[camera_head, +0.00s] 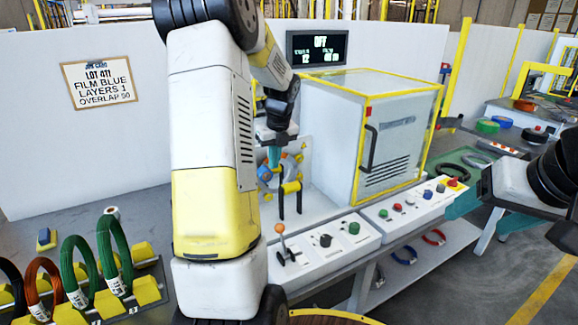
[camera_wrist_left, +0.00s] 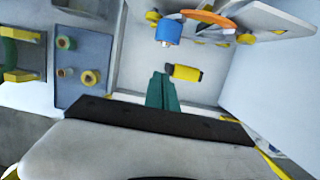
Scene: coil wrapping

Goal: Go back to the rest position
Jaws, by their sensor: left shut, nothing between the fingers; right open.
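My left gripper (camera_head: 274,156) has teal fingers pressed together with nothing between them. It is in front of the wrapping machine's open bay, above the blue and yellow rollers (camera_head: 266,174). In the left wrist view the shut fingers (camera_wrist_left: 162,92) are beside a yellow roller (camera_wrist_left: 186,73) and below a blue roller (camera_wrist_left: 167,32). My left arm hides part of the machine and bench. My right gripper (camera_head: 488,213) is open at the right, beside the control panel's right end, with no object visible in it.
A yellow-framed guard door (camera_head: 398,130) stands right of the bay. Control panels (camera_head: 330,250) with a lever (camera_head: 281,240) and buttons line the front. Several coils, including a green coil (camera_head: 115,252), stand in a rack at lower left. A display (camera_head: 317,48) reads OFF. A sign (camera_head: 98,82) hangs left.

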